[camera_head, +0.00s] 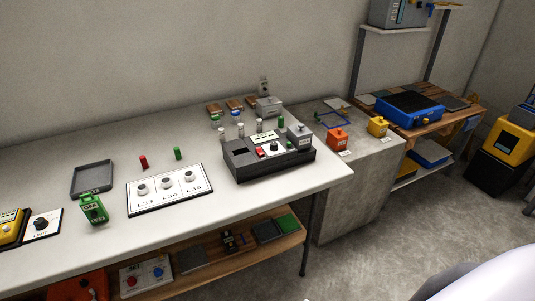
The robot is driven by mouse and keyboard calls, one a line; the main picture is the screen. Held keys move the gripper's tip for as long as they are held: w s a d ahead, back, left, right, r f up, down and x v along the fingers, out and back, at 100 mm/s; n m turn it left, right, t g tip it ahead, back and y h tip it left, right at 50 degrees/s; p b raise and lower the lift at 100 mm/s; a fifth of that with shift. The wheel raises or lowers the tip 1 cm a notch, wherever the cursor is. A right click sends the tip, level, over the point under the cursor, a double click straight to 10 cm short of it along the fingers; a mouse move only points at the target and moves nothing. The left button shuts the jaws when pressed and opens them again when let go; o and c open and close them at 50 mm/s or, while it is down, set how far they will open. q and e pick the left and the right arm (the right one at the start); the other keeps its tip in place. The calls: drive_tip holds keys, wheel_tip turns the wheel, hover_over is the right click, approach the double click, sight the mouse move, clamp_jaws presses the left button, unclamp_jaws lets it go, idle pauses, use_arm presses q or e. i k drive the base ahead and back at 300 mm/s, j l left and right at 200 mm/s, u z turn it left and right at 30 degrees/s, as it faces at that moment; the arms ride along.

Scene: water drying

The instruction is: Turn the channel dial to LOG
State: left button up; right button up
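A dark grey device (245,166) stands near the right end of the white table. Its top carries a white panel with a black dial (274,146), a red part (260,152) and a grey block (299,137) at its right end. The dial's pointer and any lettering around it are too small to read, so I cannot tell its setting or whether it is the channel dial. Another black dial (41,223) sits on a white plate at the far left; its label looks like LIMIT. Neither of my grippers is in view.
A labelled white board with round sockets (169,189), a grey tray (92,177) and a green tester (93,209) lie left of the device. Small vials and bottles stand behind it. A concrete block (361,172) adjoins the table's right. Bare tabletop lies in front.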

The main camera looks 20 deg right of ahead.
sight(273, 145)
drive_tip(key=i+l+u, duration=0.25)
drive_tip(key=l, duration=1.2)
drive_tip(key=l+u, duration=0.25)
drive_tip(key=l, duration=1.15)
